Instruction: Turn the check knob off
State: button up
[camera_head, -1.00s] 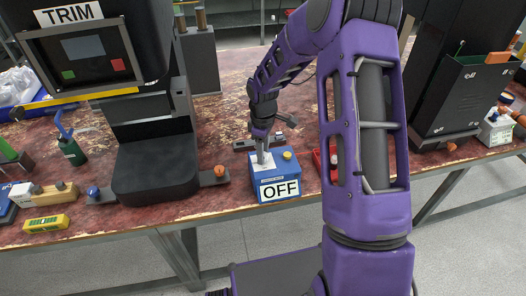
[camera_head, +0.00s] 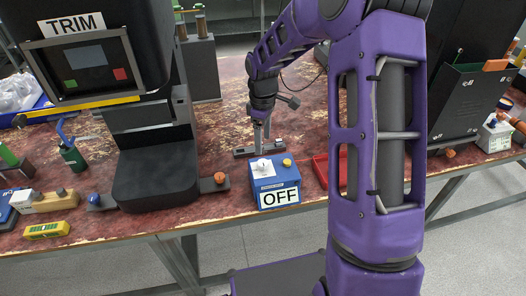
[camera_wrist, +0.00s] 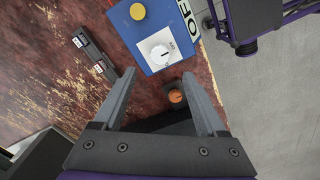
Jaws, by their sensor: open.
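The blue box (camera_head: 275,185) stands on the worn red bench, with a large OFF sign (camera_head: 280,197) on its front. A white round knob (camera_head: 262,164) and a yellow button (camera_head: 287,162) are on its top. In the wrist view the white knob (camera_wrist: 160,53) shows clearly on the blue top, with a dark mark across it. My gripper (camera_head: 263,147) is just above and behind the box in the head view, pointing down. In the wrist view my gripper (camera_wrist: 159,76) has its two fingers wide apart, with nothing between them; the knob is apart from them.
A black base with an orange knob (camera_head: 219,179) is just left of the box. A dark bar (camera_wrist: 95,53) with white labels lies on the bench behind the box. A red tray (camera_head: 320,170) is to the right. The black TRIM machine (camera_head: 95,50) stands left.

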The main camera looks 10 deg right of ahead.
notch_tip(320, 180, up, 9)
dwell(0.6)
